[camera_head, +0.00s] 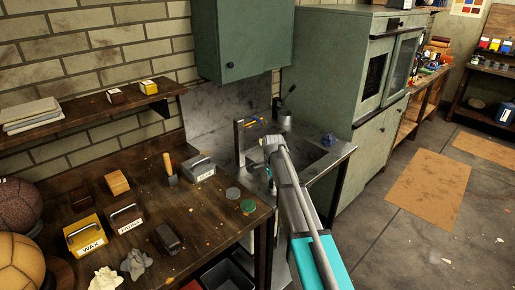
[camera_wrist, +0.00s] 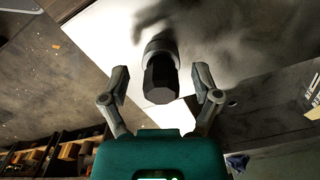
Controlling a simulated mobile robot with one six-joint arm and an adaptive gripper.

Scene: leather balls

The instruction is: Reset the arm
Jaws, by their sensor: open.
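My gripper (camera_wrist: 161,82) shows in the wrist view with its two grey fingers spread apart, one on each side. A dark, many-sided piece with a grey collar (camera_wrist: 160,75) shows between the fingers. I cannot tell what it is or how far off it is, and no finger visibly touches it. In the head view my grey and teal arm reaches up from the bottom, its far end over the front of the metal sink counter (camera_head: 335,152). The fingers cannot be made out clearly there.
Left of my arm is a wooden workbench (camera_head: 205,225) with a yellow wax box (camera_head: 84,238), tins and balls. A green wall cabinet (camera_head: 235,40) hangs above the sink. A tall green cabinet (camera_head: 335,60) stands behind. The floor at right is open, with tan mats (camera_head: 430,190).

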